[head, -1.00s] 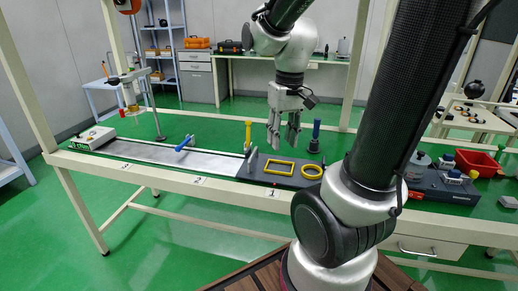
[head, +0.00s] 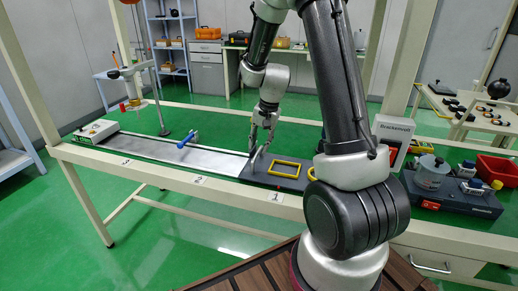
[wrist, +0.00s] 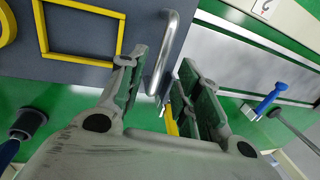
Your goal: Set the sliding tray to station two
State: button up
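The sliding tray (head: 262,174) is a dark grey plate with a yellow square frame and a yellow ring on top; it sits by the label 1 (head: 276,197) at the right end of the metal track (head: 190,156). Its silver bar handle (wrist: 165,55) stands at the tray's track-side edge. My gripper (head: 260,150) is down at that edge. In the wrist view my gripper (wrist: 157,72) is open, its fingers on either side of the handle, with gaps showing. Label 2 (head: 200,181) is on the bench's front rail, further left.
A blue-handled part (head: 187,139) stands at the track's far side near label 2. A white box (head: 97,130) is at the track's left end. A yellow post (wrist: 171,122) and a blue post (wrist: 8,152) stand behind the tray. The track between tray and box looks clear.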

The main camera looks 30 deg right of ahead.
jog(key=shift+w+a+f, duration=0.1)
jog(key=shift+f, duration=0.6)
jog(key=shift+w+a+f, duration=0.1)
jog(key=shift+f, duration=0.55)
grip_shut()
jog(key=shift+a, duration=0.1)
jog(key=w+a, duration=1.9)
jog(key=w, duration=0.1)
jog(key=shift+a, duration=0.35)
grip_release()
